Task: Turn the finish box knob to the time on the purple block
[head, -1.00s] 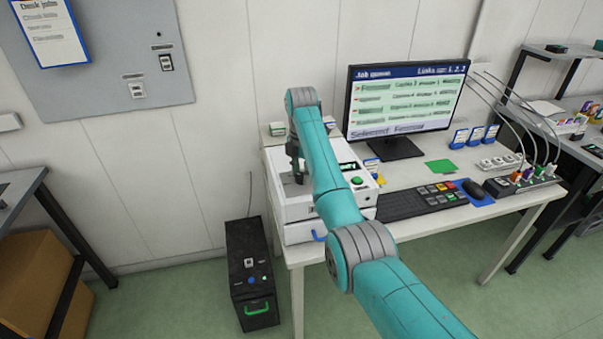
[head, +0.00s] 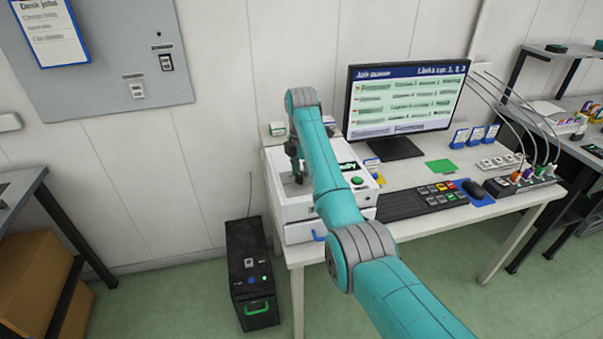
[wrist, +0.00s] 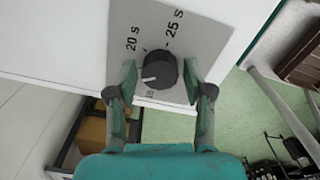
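A black round knob (wrist: 160,70) sits on a grey dial plate (wrist: 200,40) in the wrist view. The plate reads "20 s" and "25 s", with a partly hidden label below left. The knob's white pointer mark faces left, below the "20 s" label. My gripper (wrist: 160,78) is open, one finger on each side of the knob, with gaps visible. In the head view my gripper (head: 297,172) points down at the white box (head: 295,211) on the desk; the knob is hidden there. I cannot make out a purple block.
The box has a green button (head: 357,181) and a lit display. A monitor (head: 405,100), keyboard (head: 415,203) and mouse (head: 472,188) stand to the right. A black case (head: 252,275) stands on the floor beside the desk.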

